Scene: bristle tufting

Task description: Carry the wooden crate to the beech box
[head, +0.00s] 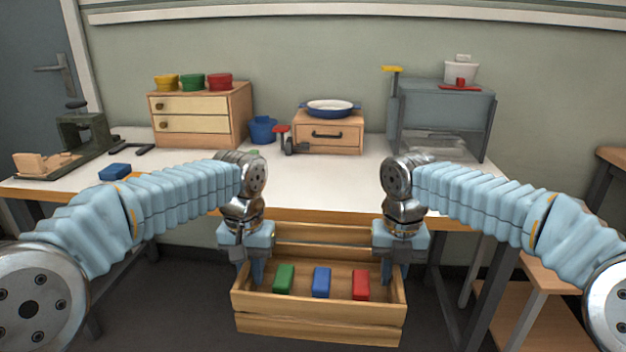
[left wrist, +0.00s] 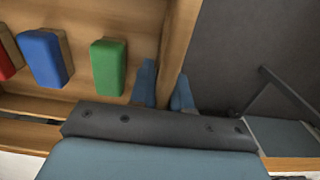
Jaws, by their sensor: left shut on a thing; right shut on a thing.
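The wooden crate (head: 318,328) is upright in front of the bench, low in the head view. It holds a green block (head: 284,278), a blue block (head: 321,281) and a red block (head: 361,284). My left gripper (head: 250,272) is shut on its left end wall; the left wrist view shows the wall (left wrist: 179,45) between the fingers (left wrist: 164,90). My right gripper (head: 394,270) is shut on its right end wall. On the bench stand a light wooden box with a dark handle (head: 330,137) and a larger two-drawer wooden box (head: 240,115); I cannot tell which is the beech box.
The white-topped bench (head: 310,185) has its front edge just behind the crate. A blue dish (head: 330,107) sits on the handled box. A grey machine (head: 440,110) is at right. The bench's front middle is clear.

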